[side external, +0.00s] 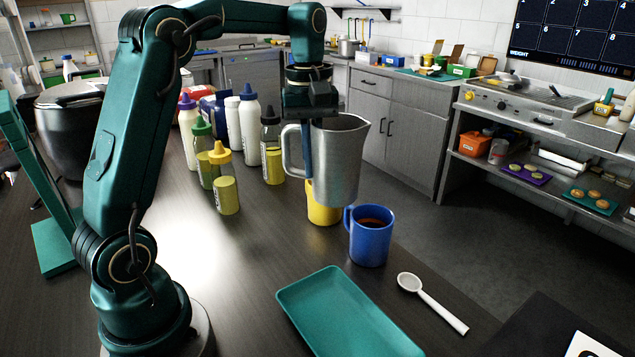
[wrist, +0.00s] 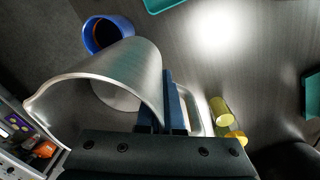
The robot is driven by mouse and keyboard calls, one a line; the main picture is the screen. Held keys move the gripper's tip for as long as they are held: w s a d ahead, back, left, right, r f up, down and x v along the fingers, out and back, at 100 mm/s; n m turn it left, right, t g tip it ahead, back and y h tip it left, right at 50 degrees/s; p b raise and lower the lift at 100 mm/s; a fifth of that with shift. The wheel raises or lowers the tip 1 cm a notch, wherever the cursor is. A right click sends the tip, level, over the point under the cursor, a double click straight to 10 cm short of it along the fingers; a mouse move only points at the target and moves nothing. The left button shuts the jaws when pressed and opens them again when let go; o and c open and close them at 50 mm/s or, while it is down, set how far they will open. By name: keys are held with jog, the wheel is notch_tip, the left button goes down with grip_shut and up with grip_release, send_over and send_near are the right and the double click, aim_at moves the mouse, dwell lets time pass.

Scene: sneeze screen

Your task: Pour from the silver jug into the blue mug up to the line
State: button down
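My gripper (side external: 308,172) is shut on the silver jug (side external: 342,158) at its handle side and holds it above the table, nearly upright. The jug's spout points right in the side view. The jug also fills the left of the wrist view (wrist: 110,78), beside my gripper's fingers (wrist: 172,105). The blue mug (side external: 370,245) stands upright on the table, below and to the right of the jug, apart from it. The mug shows past the jug in the wrist view (wrist: 92,40).
A yellow cup (side external: 323,214) stands partly hidden behind the jug. A teal tray (side external: 345,315) and a white spoon (side external: 437,305) lie in front of the mug. Several squeeze bottles (side external: 226,185) stand to the left. The table's far edge runs close behind the mug.

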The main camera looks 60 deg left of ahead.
jog(key=shift+f, duration=0.95)
jog(key=shift+s+a+r+g+y, duration=0.25)
jog(key=shift+r+g+y, duration=0.1)
jog(key=shift+g+y, duration=0.1)
jog(key=shift+s+a+r+g+y, duration=0.15)
jog(key=shift+a+r+g+y, duration=0.05)
jog(key=shift+r+g+y, duration=0.2)
jog(key=shift+s+a+f+g+y, duration=0.15)
jog(key=shift+f+g+y, duration=0.2)
jog(key=shift+f+y, duration=0.1)
notch_tip(320, 180, down, 2)
jog(key=shift+s+a+f+g+y, duration=0.1)
jog(key=shift+g+y, duration=0.3)
jog(key=shift+g, duration=0.1)
